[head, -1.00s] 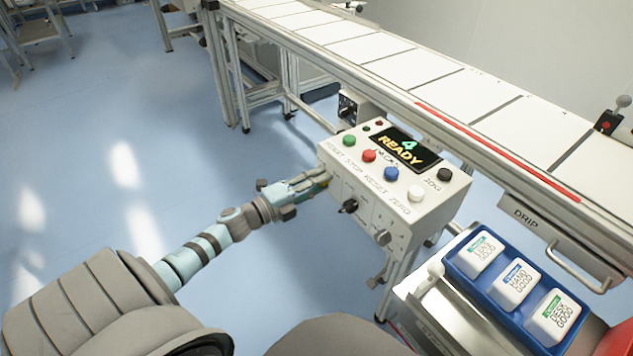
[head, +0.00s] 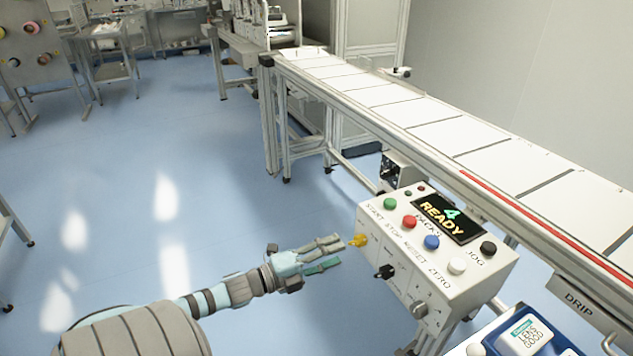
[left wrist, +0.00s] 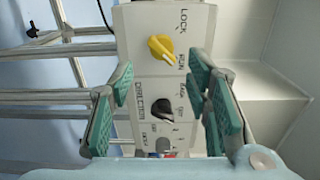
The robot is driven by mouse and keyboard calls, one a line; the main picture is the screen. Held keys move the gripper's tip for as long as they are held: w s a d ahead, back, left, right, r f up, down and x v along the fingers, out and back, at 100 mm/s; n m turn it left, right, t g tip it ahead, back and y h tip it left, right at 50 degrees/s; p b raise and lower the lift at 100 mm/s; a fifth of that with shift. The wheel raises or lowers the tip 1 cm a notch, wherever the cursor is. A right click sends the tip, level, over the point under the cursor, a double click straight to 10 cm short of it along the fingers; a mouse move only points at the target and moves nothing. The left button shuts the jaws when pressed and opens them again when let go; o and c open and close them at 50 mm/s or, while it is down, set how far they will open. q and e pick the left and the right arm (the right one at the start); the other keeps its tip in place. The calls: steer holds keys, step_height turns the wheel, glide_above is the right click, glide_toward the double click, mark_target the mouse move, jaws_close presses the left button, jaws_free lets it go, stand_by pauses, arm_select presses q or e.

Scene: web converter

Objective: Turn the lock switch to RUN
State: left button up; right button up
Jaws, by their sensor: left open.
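The lock switch is a yellow knob (head: 358,240) on the side face of the white control box (head: 440,262). In the left wrist view the yellow knob (left wrist: 161,47) has LOCK printed at its upper right and RUN just below it to the right. Its ridge lies diagonally, with the lower right end close to RUN. My left gripper (head: 341,252) is open and empty, with its fingertips just short of the knob and apart from it. In the left wrist view its green-padded fingers (left wrist: 160,110) stand wide apart, below the knob.
A black DIRECTION knob (head: 385,271) sits beside the yellow one on the same face. Coloured buttons and a display reading READY (head: 448,217) are on top. A conveyor (head: 440,134) runs behind the box. A blue tray (head: 497,340) is at lower right.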

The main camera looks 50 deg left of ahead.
arm_select(q)
steer(key=v, duration=0.5)
steer(key=shift+s+a, duration=0.1)
steer(key=shift+s, duration=0.1)
